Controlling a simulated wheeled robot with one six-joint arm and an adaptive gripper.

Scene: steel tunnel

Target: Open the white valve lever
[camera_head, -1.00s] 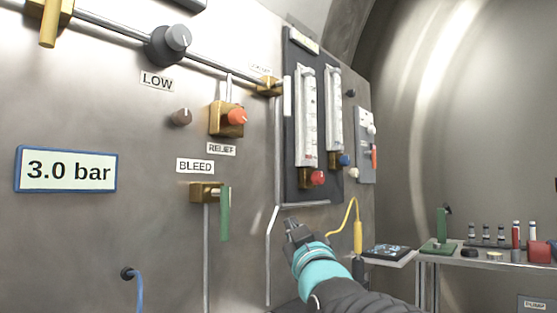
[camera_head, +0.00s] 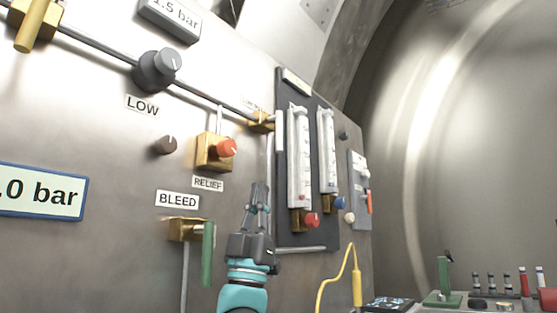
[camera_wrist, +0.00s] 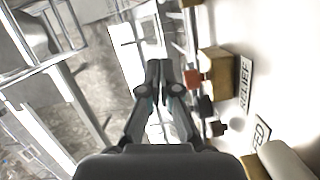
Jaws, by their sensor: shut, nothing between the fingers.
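The white valve lever (camera_head: 279,131) hangs down from a small brass valve (camera_head: 262,122) at the end of the upper pipe. It is upright, beside the left edge of the dark flowmeter board. My gripper (camera_head: 259,188) is shut and empty, pointing up. In the head view its tips appear below the lever, apart from it, and right of the RELIEF label. The wrist view shows the shut fingertips (camera_wrist: 160,66) with nothing between them. I cannot pick out the white lever in the wrist view.
The brass relief valve (camera_head: 212,152) with its orange knob and the green bleed lever (camera_head: 208,255) lie left of my gripper. The flowmeter board (camera_head: 322,230) with glass tubes and knobs is to the right. A yellow cable (camera_head: 335,280) hangs lower right.

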